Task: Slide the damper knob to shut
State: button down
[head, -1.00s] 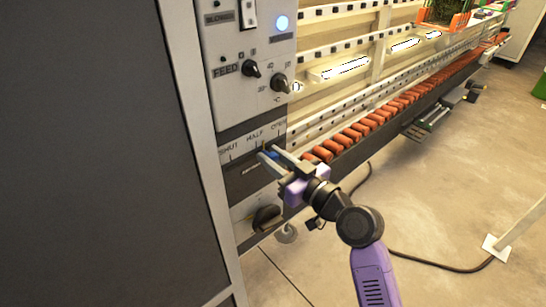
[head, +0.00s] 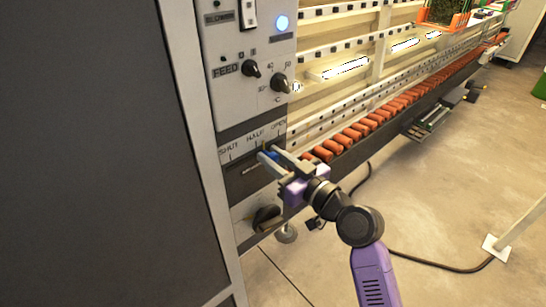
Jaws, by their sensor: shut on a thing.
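The blue damper knob (head: 270,155) shows between my fingertips, just under and slightly right of the HALF mark. My gripper (head: 270,158) is shut on the knob, reaching in from the lower right. The fingers hide most of the knob and the right part of its slot. The slot toward SHUT is bare.
A FEED knob (head: 251,69) and a temperature knob (head: 279,82) sit above. A black rotary handle (head: 266,217) is just below my gripper. Orange rollers (head: 352,134) run away to the right. A dark cabinet side (head: 90,150) fills the left. Floor at right is mostly open.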

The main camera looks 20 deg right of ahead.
aim_at(229, 168)
jog(key=s+a+p, duration=0.1)
jog(key=a, duration=0.2)
jog(key=s+a, duration=0.1)
jog(key=a, duration=0.2)
jog(key=s+a+p, duration=0.1)
jog(key=a, duration=0.2)
jog(key=shift+p, duration=0.3)
jog(key=c, duration=1.2)
grip_release()
jog(key=shift+a, duration=0.15)
jog(key=shift+o, duration=0.2)
